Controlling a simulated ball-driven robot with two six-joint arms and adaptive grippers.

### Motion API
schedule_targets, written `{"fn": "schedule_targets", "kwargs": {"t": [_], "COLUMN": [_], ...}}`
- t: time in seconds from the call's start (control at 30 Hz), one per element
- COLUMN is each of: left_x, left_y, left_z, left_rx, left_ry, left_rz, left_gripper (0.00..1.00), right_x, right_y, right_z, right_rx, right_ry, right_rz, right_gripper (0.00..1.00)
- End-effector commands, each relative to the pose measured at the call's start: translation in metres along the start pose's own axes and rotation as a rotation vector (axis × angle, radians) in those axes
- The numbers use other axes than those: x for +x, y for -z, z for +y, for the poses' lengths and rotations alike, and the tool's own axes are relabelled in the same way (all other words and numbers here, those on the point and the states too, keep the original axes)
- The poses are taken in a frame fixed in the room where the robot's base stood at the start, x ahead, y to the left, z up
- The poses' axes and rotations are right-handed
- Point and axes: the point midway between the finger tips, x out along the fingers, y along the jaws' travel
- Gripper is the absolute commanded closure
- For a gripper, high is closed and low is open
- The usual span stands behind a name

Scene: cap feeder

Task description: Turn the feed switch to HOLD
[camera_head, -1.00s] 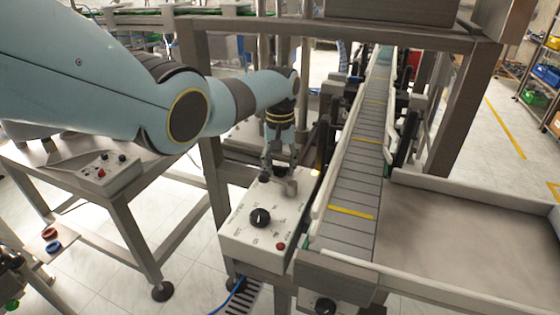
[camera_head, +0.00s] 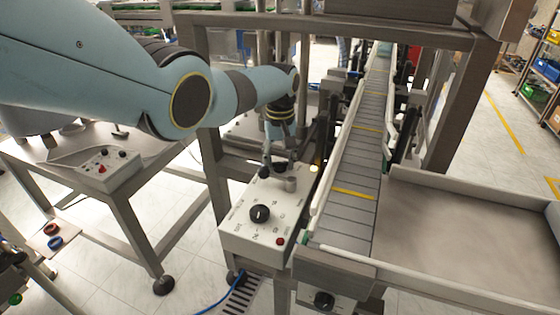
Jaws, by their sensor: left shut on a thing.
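The white control box (camera_head: 240,246) stands beside the conveyor, with a black rotary knob (camera_head: 260,213) on its top near the front and a red button (camera_head: 280,241) at its front right corner. A short grey switch knob (camera_head: 289,184) stands toward the back of the panel. My left gripper (camera_head: 276,172) points down over the back of the box, shut at the black switch (camera_head: 280,167) there, which it partly hides. The panel lettering is too small to read. My right gripper is not in view.
The conveyor (camera_head: 352,205) with yellow marks runs along the box's right side, its rail close to the gripper. A wide tray (camera_head: 470,232) lies to the right. A table with a small control box (camera_head: 103,178) stands at left. A blue cable (camera_head: 222,300) lies below.

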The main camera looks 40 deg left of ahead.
Motion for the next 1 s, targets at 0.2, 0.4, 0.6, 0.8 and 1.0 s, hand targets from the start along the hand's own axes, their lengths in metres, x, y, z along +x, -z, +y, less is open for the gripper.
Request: {"fn": "schedule_targets", "kwargs": {"t": [0.2,0.4,0.6,0.8,1.0], "left_x": [-0.001,0.0,-0.004,-0.027,-0.074], "left_y": [0.001,0.0,0.001,0.001,0.001], "left_z": [0.0,0.0,0.0,0.0,0.001], "left_rx": [-0.001,0.0,0.0,0.0,0.001], "left_ry": [-0.001,-0.001,-0.001,-0.003,-0.003], "left_rz": [0.002,0.001,0.001,0.004,0.004], "left_gripper": [0.43,0.37,0.37,0.37,0.37], "right_x": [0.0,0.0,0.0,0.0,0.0], "right_y": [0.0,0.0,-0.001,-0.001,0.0], "right_z": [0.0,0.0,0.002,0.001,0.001], "right_rx": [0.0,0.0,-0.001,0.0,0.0], "right_ry": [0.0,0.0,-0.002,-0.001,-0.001], "right_rz": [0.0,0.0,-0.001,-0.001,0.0], "right_gripper": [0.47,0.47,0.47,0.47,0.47]}}
